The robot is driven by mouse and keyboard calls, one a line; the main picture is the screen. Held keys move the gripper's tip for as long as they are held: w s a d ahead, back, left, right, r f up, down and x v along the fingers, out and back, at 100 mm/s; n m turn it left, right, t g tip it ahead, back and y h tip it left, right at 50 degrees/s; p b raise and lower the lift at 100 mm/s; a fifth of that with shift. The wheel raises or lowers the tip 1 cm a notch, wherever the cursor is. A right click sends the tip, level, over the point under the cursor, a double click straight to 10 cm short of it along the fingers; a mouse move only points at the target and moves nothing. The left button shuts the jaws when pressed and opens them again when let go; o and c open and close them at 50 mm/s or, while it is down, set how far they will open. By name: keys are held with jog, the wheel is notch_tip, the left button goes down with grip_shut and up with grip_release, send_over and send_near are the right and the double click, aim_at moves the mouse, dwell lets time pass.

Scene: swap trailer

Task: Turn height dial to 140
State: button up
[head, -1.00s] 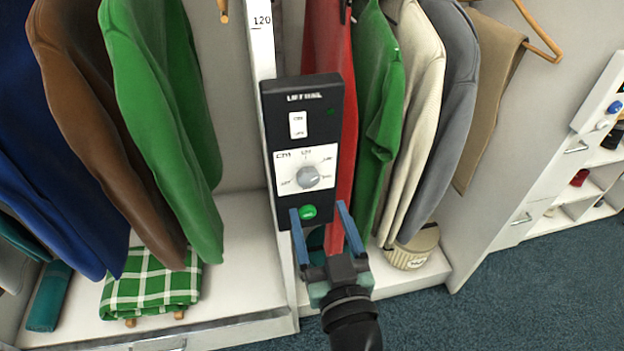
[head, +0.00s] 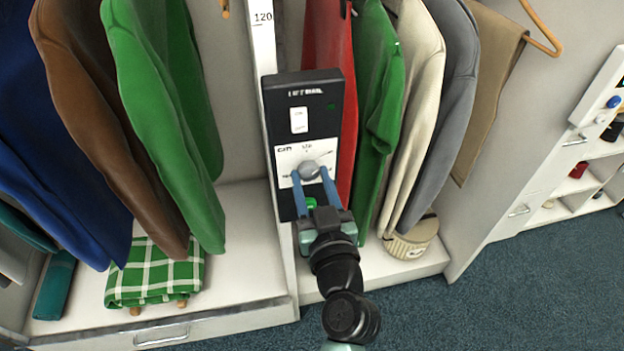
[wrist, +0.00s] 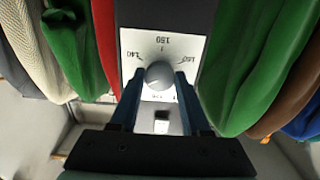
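The height dial (head: 309,169) is a round grey knob on a white scale plate (head: 283,158) of the black LIFTRAIL panel (head: 333,90). In the wrist view the dial (wrist: 158,74) sits mid-plate, with 140 at left, 150 at top and 160 at right. I cannot read its pointer clearly. My gripper (head: 310,171) is open, with its two blue fingers at the left and right of the knob's lower part. In the wrist view the gripper (wrist: 158,82) straddles the knob. Whether the fingers touch it I cannot tell.
A white switch (head: 299,120) is above the dial, and a green button (head: 311,202) is below, partly hidden by my gripper. A green jacket (head: 170,120) hangs left of the panel; a red garment (head: 325,40) hangs close behind and right.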

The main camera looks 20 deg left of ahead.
grip_shut()
jog(key=shift+m, duration=0.3)
jog(key=m, duration=1.1)
jog(key=shift+p, duration=0.35)
dwell(0.4)
jog(key=o, duration=0.7)
grip_release()
jog(key=shift+s, duration=0.1)
